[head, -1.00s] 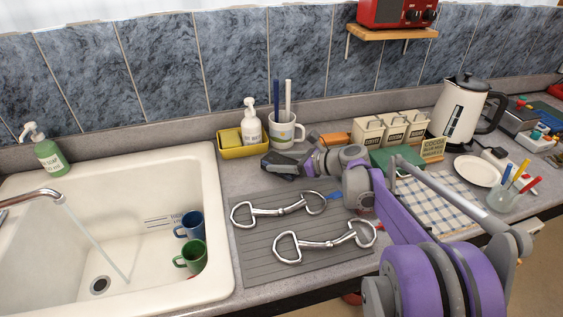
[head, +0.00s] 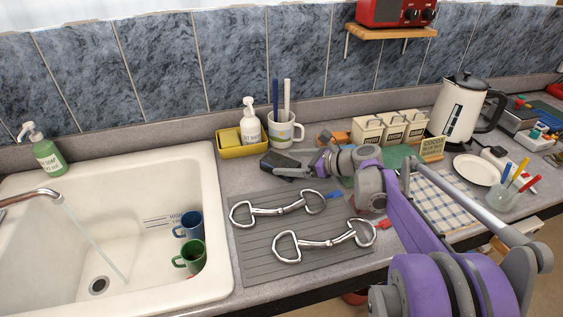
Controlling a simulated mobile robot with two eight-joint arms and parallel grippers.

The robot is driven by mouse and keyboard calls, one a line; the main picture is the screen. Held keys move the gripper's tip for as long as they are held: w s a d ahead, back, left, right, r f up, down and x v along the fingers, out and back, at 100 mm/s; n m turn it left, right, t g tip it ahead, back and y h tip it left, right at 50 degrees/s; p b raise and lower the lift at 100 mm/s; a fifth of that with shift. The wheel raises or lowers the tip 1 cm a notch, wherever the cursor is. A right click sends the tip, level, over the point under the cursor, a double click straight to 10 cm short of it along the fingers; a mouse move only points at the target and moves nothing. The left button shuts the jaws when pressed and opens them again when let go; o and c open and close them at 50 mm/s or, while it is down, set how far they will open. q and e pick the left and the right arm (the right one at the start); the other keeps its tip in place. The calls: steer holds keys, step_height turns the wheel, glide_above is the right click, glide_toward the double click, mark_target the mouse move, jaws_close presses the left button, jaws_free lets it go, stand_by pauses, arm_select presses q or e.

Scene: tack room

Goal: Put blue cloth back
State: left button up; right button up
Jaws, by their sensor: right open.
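A blue-and-white checked cloth (head: 447,203) lies flat on the counter at the right, partly hidden behind my right arm. It is the only cloth I can make out; no plain blue cloth shows clearly. My right gripper (head: 279,166) is open, low over the counter in front of the yellow tray and the white mug, well left of the checked cloth. I see nothing held in it. My left gripper is out of view.
Two metal bits (head: 325,240) lie on a grey ribbed mat (head: 255,262). A sink (head: 60,225) with running water holds a blue mug and a green mug. A yellow tray (head: 243,151), white mug (head: 285,133), canisters (head: 392,130) and kettle (head: 457,108) line the back.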

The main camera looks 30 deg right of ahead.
steer(key=v, duration=0.7)
steer(key=shift+s+d+r, duration=0.1)
steer(key=shift+s+d, duration=0.05)
steer(key=shift+d, duration=0.05)
